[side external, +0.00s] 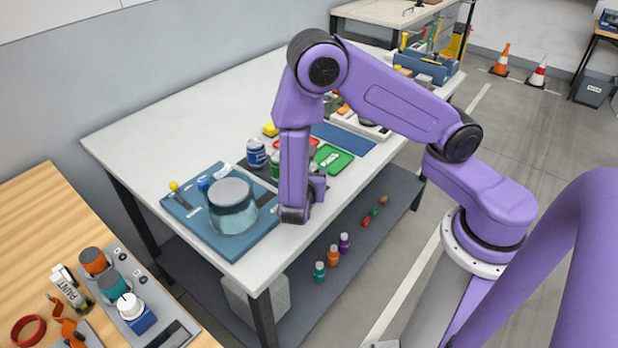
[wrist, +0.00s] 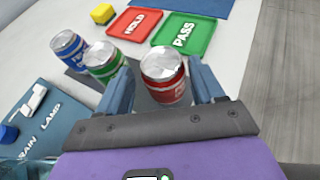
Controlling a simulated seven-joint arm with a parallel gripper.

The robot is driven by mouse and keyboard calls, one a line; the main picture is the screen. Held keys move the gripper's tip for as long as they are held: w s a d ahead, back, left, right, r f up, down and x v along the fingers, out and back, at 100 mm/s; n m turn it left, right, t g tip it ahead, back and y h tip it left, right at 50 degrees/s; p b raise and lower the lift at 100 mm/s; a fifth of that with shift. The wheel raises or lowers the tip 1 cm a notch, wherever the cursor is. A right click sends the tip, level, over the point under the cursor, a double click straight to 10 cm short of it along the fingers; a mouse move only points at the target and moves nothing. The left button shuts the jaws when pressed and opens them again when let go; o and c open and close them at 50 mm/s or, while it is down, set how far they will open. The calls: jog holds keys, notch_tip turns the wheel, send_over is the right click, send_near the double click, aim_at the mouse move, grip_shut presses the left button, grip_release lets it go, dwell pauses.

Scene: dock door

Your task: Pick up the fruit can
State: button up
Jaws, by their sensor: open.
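Three cans stand in a row in the wrist view: a blue can (wrist: 68,48), a green can (wrist: 104,62) and a red can (wrist: 165,76). Their labels are too small to read, so I cannot tell by text which is the fruit can. My gripper (wrist: 163,92) is open, with one finger on each side of the red can; contact is not visible. The red can's lower part is partly hidden by the gripper body. In the side external view the blue can (side external: 256,153) shows beside my arm, which hides most of the others.
A red HOLD tray (wrist: 136,23) and a green PASS tray (wrist: 185,34) lie beyond the cans. A yellow block (wrist: 102,13) sits behind. A blue board (side external: 178,208) with a large round glass-like object (side external: 232,207) is at the near table end. The white tabletop (side external: 150,135) is clear along the wall side.

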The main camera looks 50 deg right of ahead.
jog(key=shift+s+f+x, duration=0.1)
jog(key=shift+f+x, duration=0.1)
jog(key=shift+x, duration=0.95)
jog(key=shift+s+f+x, duration=0.15)
jog(key=shift+x, duration=1.05)
jog(key=c, duration=0.8)
jog(key=shift+r, duration=0.15)
jog(key=shift+a+r, duration=0.1)
jog(key=shift+r, duration=0.45)
notch_tip(320, 180, up, 2)
jog(key=s+r, duration=0.3)
jog(key=s, duration=0.1)
jog(key=s+r, duration=0.3)
jog(key=s, duration=0.2)
jog(key=s+r, duration=0.3)
jog(key=s, duration=0.2)
jog(key=shift+a+r, duration=0.15)
jog(key=shift+r, duration=0.2)
